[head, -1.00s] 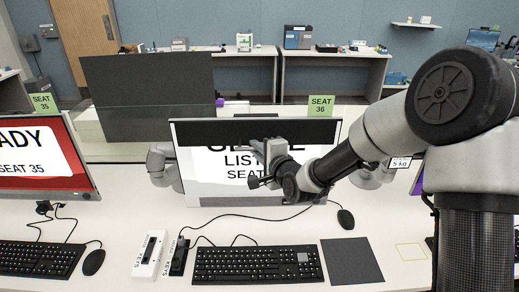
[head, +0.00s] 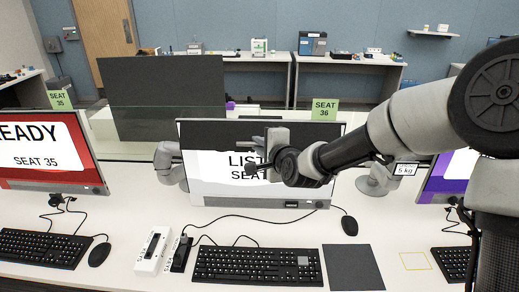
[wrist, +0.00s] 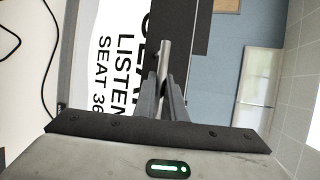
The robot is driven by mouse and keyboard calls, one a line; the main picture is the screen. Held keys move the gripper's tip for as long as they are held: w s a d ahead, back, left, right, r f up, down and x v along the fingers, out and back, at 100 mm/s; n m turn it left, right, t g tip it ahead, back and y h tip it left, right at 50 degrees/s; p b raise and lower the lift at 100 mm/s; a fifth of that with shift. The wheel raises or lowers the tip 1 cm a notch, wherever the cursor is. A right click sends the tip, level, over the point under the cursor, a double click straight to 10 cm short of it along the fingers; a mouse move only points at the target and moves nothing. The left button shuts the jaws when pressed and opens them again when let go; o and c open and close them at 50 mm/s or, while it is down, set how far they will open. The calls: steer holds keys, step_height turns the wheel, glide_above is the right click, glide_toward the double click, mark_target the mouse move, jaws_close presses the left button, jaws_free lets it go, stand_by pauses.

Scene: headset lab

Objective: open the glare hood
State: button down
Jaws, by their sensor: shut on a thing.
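The glare hood (head: 212,135) is a dark flap across the top of the seat 36 monitor (head: 212,188). It hangs over the upper part of the screen and hides the top line of text; "LIST" and "SEAT" show below it. My gripper (head: 250,143) is in front of the hood, near the middle of its width, and hides part of the screen. In the wrist view my gripper (wrist: 163,85) is shut on a thin metal bar (wrist: 165,52), which appears to be the hood's handle. A dark panel (wrist: 182,30) stands beyond the bar. The bar's attachment is not clear.
A keyboard (head: 257,266), mouse (head: 349,226) and dark mat (head: 353,268) lie on the white desk below. The red seat 35 monitor (head: 80,133) stands left, a purple one (head: 448,176) right. A dark divider (head: 160,90) rises behind.

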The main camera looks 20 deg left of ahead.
steer(key=shift+r, duration=0.65)
steer(key=c, duration=1.8)
jaws_free()
steer(key=shift+s, duration=0.1)
steer(key=shift+f+p+v, duration=0.15)
steer(key=shift+p+v, duration=0.95)
steer(key=shift+v, duration=3.2)
steer(key=shift+f+p+v, duration=0.15)
steer(key=shift+p+v, duration=0.9)
steer(key=shift+v, duration=3.3)
steer(key=shift+d, duration=0.1)
